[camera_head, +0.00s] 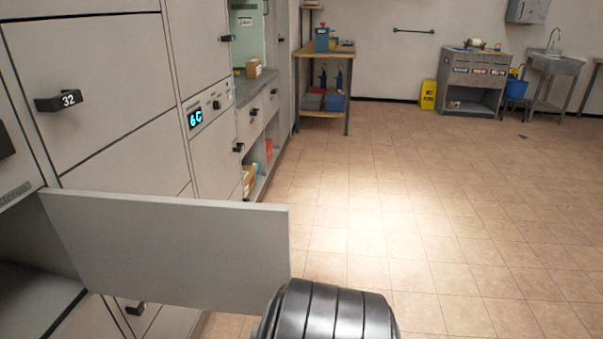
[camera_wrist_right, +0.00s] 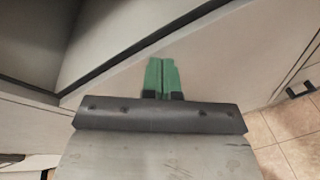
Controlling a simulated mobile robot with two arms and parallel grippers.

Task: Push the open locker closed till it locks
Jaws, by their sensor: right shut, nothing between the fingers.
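The open locker door (camera_head: 165,250) is a plain pale grey panel in the head view. It stands swung out from the locker wall at the lower left, with the dark locker opening (camera_head: 30,262) beside its left edge. A black ribbed part of my arm shows at the bottom, near the door's free end. In the right wrist view, my right gripper (camera_wrist_right: 162,75) has green fingers pressed together and empty, in front of a pale panel (camera_wrist_right: 215,65). I cannot tell whether they touch it. My left gripper is not in view.
Closed lockers, one with a handle marked 32 (camera_head: 68,100), and a lit display (camera_head: 195,118) line the left wall. A wooden workbench (camera_head: 322,85), yellow sign (camera_head: 428,94), grey cabinet (camera_head: 472,80) and sink (camera_head: 556,65) stand at the back. The tiled floor (camera_head: 430,200) is clear.

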